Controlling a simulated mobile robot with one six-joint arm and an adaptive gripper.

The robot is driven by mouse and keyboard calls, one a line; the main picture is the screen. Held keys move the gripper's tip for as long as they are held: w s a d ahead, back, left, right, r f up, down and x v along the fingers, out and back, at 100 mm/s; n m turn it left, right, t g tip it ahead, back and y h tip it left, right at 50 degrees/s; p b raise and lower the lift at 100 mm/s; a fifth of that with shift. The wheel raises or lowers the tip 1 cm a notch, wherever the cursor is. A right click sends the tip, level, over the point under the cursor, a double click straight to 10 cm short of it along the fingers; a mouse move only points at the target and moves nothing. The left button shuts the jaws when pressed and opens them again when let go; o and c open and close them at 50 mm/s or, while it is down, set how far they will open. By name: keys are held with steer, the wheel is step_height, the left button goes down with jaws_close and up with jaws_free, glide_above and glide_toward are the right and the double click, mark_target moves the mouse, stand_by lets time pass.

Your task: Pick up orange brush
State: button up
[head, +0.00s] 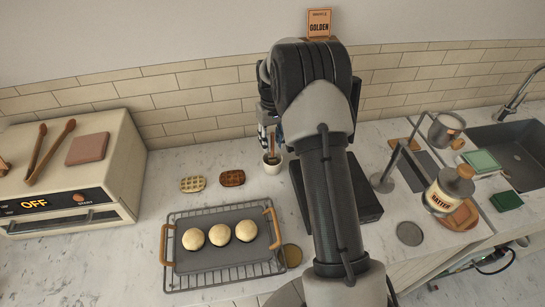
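My gripper (267,138) points down at the back of the counter, directly above a small white cup (272,167) with dark contents. It is partly hidden behind my own arm, and its fingers are too small to tell whether they are open or shut. A thin orange-brown piece shows between the gripper and the cup; it may be the orange brush (271,150), standing upright in the cup. Its lower end is hidden in the cup and its upper part is at the fingers. I cannot tell whether the fingers touch it.
A wire rack tray (182,276) with three pale dough rounds lies in front. Two waffles (192,184) lie left of the cup. An oven (110,165) with tongs on top stands left. My arm covers part of a dark appliance (368,205).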

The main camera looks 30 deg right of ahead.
mark_target(273, 155)
steer(key=f, duration=0.4)
steer(key=shift+s+f+b, duration=0.1)
steer(key=shift+s+b, duration=0.2)
steer(key=shift+b, duration=0.05)
steer(key=shift+c, duration=0.4)
jaws_close()
